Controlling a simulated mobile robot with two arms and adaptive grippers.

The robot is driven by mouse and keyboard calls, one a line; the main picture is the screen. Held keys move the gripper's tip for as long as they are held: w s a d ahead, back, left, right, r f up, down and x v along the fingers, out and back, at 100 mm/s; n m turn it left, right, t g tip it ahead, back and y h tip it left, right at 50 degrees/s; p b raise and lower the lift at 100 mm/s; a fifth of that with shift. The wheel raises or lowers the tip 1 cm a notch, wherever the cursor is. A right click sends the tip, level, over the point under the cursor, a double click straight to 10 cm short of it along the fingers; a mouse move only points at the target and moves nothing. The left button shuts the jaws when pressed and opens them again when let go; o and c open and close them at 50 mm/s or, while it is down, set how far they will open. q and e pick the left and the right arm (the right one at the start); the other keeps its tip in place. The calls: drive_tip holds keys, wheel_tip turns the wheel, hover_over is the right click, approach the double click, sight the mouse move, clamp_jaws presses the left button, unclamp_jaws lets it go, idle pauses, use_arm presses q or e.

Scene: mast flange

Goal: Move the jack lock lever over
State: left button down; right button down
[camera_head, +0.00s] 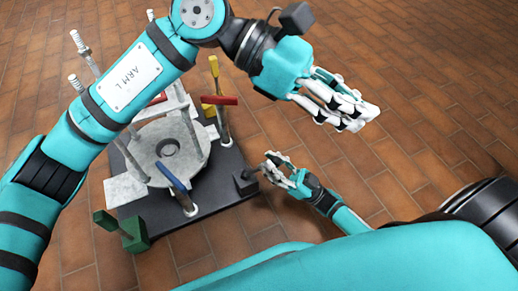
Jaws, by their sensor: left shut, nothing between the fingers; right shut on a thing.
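My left gripper (360,115) is shut and empty, held above the tiled floor at the right of the flange stand. My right gripper (268,164) is lower, at the right edge of the stand's dark base. Its fingers are shut on a small part beside a black block (246,183), seemingly the jack lock lever. The fingers mostly hide that part, so its shape and angle cannot be told.
The dark base plate (205,208) carries a grey round flange (147,151), a blue handle (172,174), a red handle (219,100) and a yellow handle (214,67). A green block (133,233) is at the front left corner. Tiled floor (430,60) is clear at right.

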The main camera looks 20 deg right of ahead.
drive_tip(key=shift+f, duration=0.1)
use_arm(q)
drive_tip(key=w+a+f+t+y, duration=0.4)
drive_tip(key=w+f, duration=0.5)
drive_tip(key=w, duration=0.1)
drive_tip(key=w+a+f+t+y, duration=0.5)
drive_tip(key=w+f, duration=0.4)
drive_tip(key=w, duration=0.1)
drive_tip(key=s+d+f, duration=0.1)
drive_tip(key=f, duration=0.4)
drive_tip(key=s+d+f, duration=0.2)
drive_tip(key=f, duration=0.4)
drive_tip(key=shift+d+f+m, duration=0.2)
drive_tip(key=shift+d+m, duration=0.05)
drive_tip(key=shift+m, duration=0.05)
